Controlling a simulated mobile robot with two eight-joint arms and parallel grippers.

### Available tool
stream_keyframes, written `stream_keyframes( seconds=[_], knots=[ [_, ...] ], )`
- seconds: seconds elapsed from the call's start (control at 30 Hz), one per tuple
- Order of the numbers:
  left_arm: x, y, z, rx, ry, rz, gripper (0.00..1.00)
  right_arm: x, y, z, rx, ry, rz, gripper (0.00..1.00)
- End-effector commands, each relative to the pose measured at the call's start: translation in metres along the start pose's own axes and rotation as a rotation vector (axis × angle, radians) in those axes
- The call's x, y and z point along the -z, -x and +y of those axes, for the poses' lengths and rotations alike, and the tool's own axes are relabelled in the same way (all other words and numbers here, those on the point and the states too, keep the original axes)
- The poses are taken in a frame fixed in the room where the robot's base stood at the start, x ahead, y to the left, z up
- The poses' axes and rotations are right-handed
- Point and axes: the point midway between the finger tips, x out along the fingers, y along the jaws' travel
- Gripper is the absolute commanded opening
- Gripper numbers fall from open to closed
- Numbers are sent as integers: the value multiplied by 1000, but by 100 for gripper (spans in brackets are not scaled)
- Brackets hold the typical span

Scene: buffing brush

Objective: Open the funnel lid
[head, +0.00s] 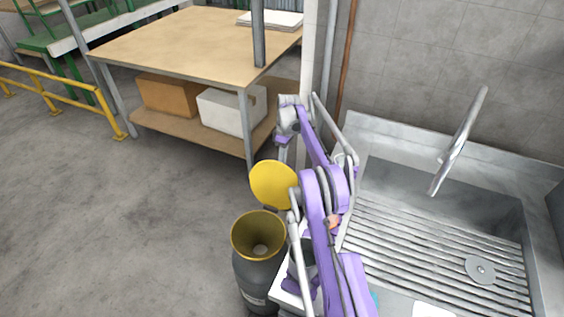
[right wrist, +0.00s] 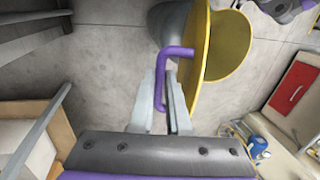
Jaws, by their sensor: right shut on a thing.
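The yellow funnel lid (head: 273,185) stands raised in the head view, tilted up at the back of the funnel's rim. The funnel's open yellow mouth (head: 258,237) shows below it, on a dark grey drum-like body (head: 257,272). In the right wrist view the lid (right wrist: 199,60) is seen nearly edge-on, with the funnel mouth (right wrist: 230,48) beside it. My right gripper (head: 284,152) is behind the lid, its tips partly hidden in the head view. In the wrist view its fingers (right wrist: 168,98) are shut on the lid's purple bent handle (right wrist: 177,51). My left gripper is not in view.
A wooden workbench (head: 180,45) with boxes on its lower shelf stands behind the funnel. A metal sink (head: 440,215) with a tap is to the right, against the wall. A yellow railing (head: 60,95) is at far left. The floor left of the funnel is clear.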

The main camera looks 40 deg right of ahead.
Motion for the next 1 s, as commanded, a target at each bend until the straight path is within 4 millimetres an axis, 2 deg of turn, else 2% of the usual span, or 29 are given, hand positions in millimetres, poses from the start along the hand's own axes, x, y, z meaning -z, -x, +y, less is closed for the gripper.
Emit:
stream_keyframes(
  seconds=[0.03, 0.17, 0.2, 0.37, 0.83, 1.0],
  knots=[
    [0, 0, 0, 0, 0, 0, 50, -2, 1, 7, -19, -5, 6, 0],
    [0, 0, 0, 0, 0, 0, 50, -2, 1, 7, -19, -6, 5, 0],
    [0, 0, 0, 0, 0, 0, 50, -3, 1, 7, -20, -7, 5, 16],
    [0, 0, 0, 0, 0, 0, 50, -2, 1, 7, -18, -6, 5, 45],
    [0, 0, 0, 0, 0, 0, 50, -1, 1, 4, -13, -4, 5, 45],
    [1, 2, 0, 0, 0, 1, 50, -1, 15, 4, -13, -4, 5, 45]
  ],
)
